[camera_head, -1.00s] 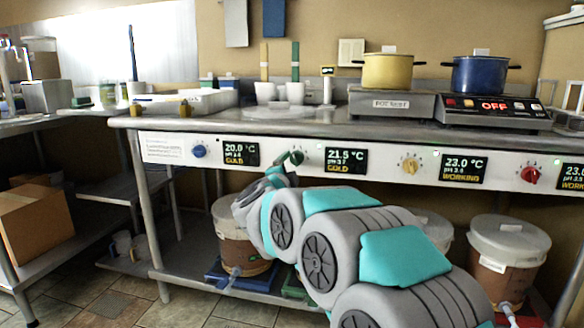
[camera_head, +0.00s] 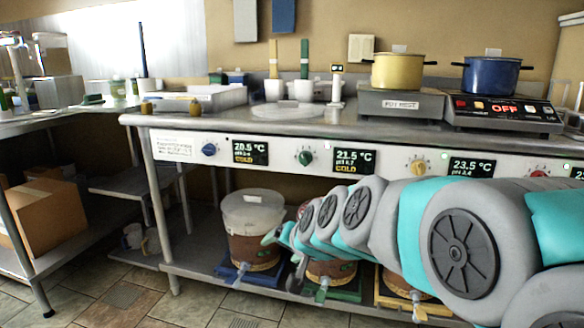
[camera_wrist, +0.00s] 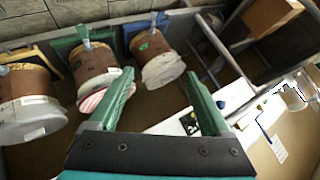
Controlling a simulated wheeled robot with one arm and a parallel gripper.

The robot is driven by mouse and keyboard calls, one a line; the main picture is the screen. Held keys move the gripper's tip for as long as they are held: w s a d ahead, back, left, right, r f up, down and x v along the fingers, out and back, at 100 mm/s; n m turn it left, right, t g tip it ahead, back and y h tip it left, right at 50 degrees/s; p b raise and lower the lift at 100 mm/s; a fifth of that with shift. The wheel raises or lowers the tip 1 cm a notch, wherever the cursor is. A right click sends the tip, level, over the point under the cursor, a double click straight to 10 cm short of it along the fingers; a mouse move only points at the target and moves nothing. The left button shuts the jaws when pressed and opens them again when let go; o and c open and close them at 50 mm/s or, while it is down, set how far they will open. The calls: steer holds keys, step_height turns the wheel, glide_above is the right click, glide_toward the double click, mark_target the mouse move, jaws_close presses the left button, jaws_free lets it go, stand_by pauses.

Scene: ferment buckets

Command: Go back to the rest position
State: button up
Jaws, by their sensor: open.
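My gripper (camera_head: 272,237) is low in front of the table, near the shelf, beside the bucket on the blue base. The arm reaches in from the right. In the wrist view the gripper (camera_wrist: 160,75) shows two green fingers, apart, with nothing between them. The green knob (camera_head: 305,158) on the front panel is clear of the gripper, which is below it. A lidded brown bucket (camera_head: 250,245) stands upright on a blue base (camera_head: 228,270). The bucket (camera_head: 325,271) on the green base (camera_head: 347,291) is mostly hidden by my arm.
Another partly hidden bucket stands on a yellow base (camera_head: 432,307). Blue (camera_head: 208,150) and yellow (camera_head: 418,168) knobs sit beside displays on the panel. A cardboard box (camera_head: 45,215) is at left. The tiled floor (camera_head: 110,300) is clear.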

steer(key=s+d+f+n+g+h, duration=0.1)
steer(key=s+d+f+g, duration=0.2)
steer(key=s, duration=0.8)
steer(key=s+d+f+n+g+h+p, duration=0.1)
steer(key=s+d+f+g+h, duration=0.1)
steer(key=s+d, duration=0.6)
steer(key=s+d+f+n+g+h+p, duration=0.1)
steer(key=s+d+f+g, duration=0.3)
steer(key=s, duration=1.2)
steer(key=shift+s+d+f+g+h, duration=0.2)
steer(key=shift+s+d+g+h, duration=0.1)
steer(key=shift+d+g, duration=0.55)
steer(key=shift+w, duration=0.1)
stand_by(3.5)
